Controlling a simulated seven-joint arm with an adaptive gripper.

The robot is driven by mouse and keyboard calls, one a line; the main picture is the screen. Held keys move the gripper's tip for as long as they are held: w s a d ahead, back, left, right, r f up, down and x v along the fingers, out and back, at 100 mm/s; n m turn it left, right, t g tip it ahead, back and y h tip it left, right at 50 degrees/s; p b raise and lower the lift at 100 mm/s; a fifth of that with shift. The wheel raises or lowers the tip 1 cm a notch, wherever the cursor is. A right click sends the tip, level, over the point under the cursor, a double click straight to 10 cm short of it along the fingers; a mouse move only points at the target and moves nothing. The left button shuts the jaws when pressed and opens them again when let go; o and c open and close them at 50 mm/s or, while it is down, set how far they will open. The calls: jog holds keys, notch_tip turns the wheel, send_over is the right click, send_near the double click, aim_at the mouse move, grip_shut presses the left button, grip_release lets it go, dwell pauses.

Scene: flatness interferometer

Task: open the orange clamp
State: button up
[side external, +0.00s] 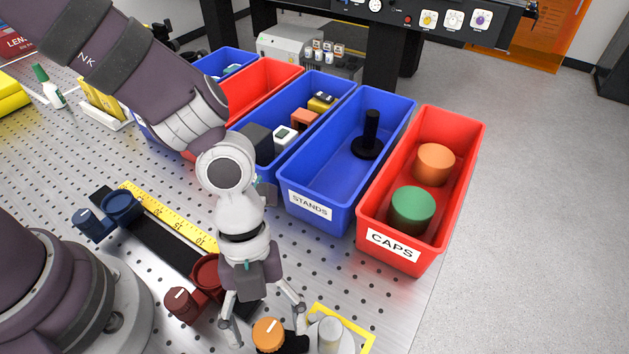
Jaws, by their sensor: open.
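The orange clamp (268,333) is at the bottom edge of the side external view. It shows an orange knob with a light mark on top and a dark part to its right; its lower part is cut off by the frame edge. My gripper (266,321) points down over the clamp, with its fingers spread open. One fingertip is left of the knob and the other is to its upper right. I cannot tell whether either finger touches it.
A red clamp (182,304) and a blue clamp (87,222) stand left along a black rail with a yellow ruler (165,215). A pale cylinder (329,335) stands right of the orange clamp. The STANDS bin (318,212) and CAPS bin (396,243) lie behind.

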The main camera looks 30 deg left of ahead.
jog(key=shift+c, duration=0.2)
grip_shut()
dwell(0.3)
jog(key=n+t, duration=0.1)
jog(key=n, duration=0.3)
jog(key=shift+a+h, duration=0.1)
jog(key=shift+h, duration=0.3)
jog(key=n+t, duration=0.1)
jog(key=n, duration=0.1)
jog(key=n+t, duration=0.1)
jog(key=n, duration=0.1)
jog(key=shift+s+n+h, duration=0.15)
jog(key=shift+n+h, duration=0.15)
jog(key=n+t, duration=0.1)
jog(key=n, duration=0.3)
jog(key=shift+s+t, duration=0.1)
jog(key=shift+t, duration=0.3)
jog(key=shift+n+t+y, duration=0.35)
jog(key=shift+n, duration=0.85)
jog(key=shift+n+t+y, duration=0.35)
jog(key=shift+n, duration=0.85)
